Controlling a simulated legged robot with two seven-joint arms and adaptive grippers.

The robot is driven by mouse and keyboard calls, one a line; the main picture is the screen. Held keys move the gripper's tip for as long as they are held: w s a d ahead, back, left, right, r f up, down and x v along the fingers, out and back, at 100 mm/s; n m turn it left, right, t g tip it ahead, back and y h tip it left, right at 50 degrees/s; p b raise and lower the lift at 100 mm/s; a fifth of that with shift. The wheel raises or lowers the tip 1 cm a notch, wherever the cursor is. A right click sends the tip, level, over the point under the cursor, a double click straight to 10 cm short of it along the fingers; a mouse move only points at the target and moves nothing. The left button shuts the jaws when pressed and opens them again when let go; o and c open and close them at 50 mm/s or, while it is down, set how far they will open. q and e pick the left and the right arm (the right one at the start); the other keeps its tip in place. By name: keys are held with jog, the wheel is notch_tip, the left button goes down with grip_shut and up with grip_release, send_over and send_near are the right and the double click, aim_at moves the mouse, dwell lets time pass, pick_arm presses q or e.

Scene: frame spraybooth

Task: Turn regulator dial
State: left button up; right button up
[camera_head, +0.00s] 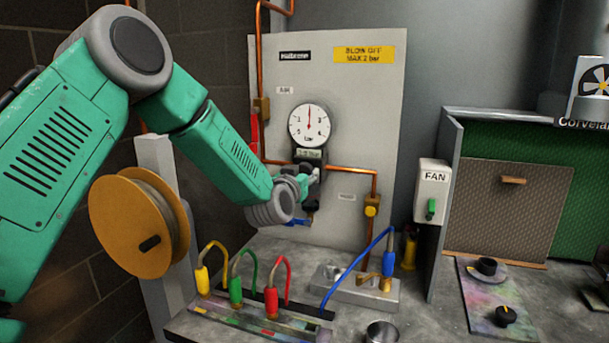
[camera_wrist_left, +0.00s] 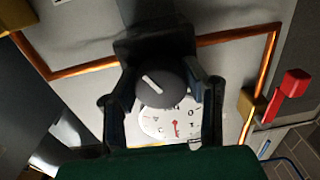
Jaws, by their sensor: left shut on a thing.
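The regulator dial (camera_wrist_left: 162,86) is a dark round knob with a white pointer line, seen in the left wrist view between my two fingers. My left gripper (camera_head: 308,181) is shut on it, just below the gauge; the knob is mostly hidden by the gripper in the head view. The round white pressure gauge (camera_head: 309,126) sits above on the panel, its red needle pointing about straight up. Part of the gauge also shows in the left wrist view (camera_wrist_left: 158,124). My right gripper is in neither view.
Copper pipes (camera_head: 350,169) run beside the regulator on the grey panel (camera_head: 385,110). A yellow spool (camera_head: 132,228) stands under my left arm. Below are several coloured hoses on a rack (camera_head: 245,321), a metal cup (camera_head: 381,332) and a FAN switch box (camera_head: 431,190) at right.

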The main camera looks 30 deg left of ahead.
pick_arm(q)
jog(key=shift+n, duration=0.4)
jog(key=o, duration=1.2)
jog(key=shift+c, duration=0.2)
jog(key=shift+s, duration=0.2)
jog(key=v, duration=1.1)
jog(key=shift+s, duration=0.3)
jog(key=shift+f, duration=0.1)
